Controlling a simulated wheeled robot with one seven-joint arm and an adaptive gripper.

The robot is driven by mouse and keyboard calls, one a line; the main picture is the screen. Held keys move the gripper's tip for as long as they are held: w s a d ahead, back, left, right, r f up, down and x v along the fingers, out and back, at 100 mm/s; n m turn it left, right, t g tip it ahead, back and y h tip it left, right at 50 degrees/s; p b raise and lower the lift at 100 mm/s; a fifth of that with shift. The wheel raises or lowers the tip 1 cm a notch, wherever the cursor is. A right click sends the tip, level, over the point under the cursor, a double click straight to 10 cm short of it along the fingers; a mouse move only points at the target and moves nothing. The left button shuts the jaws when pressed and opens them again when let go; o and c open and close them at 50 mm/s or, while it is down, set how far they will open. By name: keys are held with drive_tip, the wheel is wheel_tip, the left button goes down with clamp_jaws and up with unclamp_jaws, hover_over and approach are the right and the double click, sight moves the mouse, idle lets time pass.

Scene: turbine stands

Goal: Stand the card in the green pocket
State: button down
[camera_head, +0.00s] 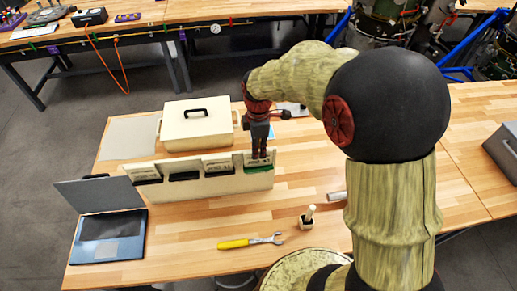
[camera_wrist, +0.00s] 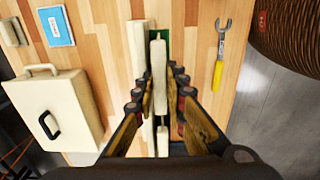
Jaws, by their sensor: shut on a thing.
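My gripper (camera_head: 259,156) is shut on a cream card, close above the green pocket (camera_head: 258,168) at the right end of the cream rack (camera_head: 215,187). In the wrist view the card (camera_wrist: 158,75) shows edge-on between the two fingers of my gripper (camera_wrist: 160,88). Green of the pocket (camera_wrist: 163,38) shows beside and beyond the card's far end. The rack (camera_wrist: 137,45) runs along the card's left side there. The fingers hide much of the card in the head view, and I cannot tell whether its lower edge is inside the pocket.
The rack's other pockets have dark fronts. A cream lidded box (camera_head: 197,128) stands behind the rack. A laptop (camera_head: 110,235) is at front left. A yellow-handled wrench (camera_head: 250,241) and a small holder with a peg (camera_head: 307,220) lie in front. Open wood lies between.

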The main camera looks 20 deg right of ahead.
drive_tip(key=shift+s+f, duration=0.4)
drive_tip(key=shift+f, duration=0.2)
drive_tip(key=c, duration=2.3)
unclamp_jaws()
drive_tip(key=o, duration=0.3)
drive_tip(key=shift+w, duration=0.25)
drive_tip(key=shift+o, duration=1.2)
drive_tip(key=shift+s+r, duration=0.1)
drive_tip(key=shift+r, duration=0.05)
drive_tip(key=shift+w+r, duration=0.1)
drive_tip(key=shift+w, duration=0.1)
drive_tip(key=shift+o, duration=0.9)
drive_tip(key=shift+r, duration=0.1)
drive_tip(key=shift+r+p, duration=2.3)
drive_tip(key=shift+r, duration=1.25)
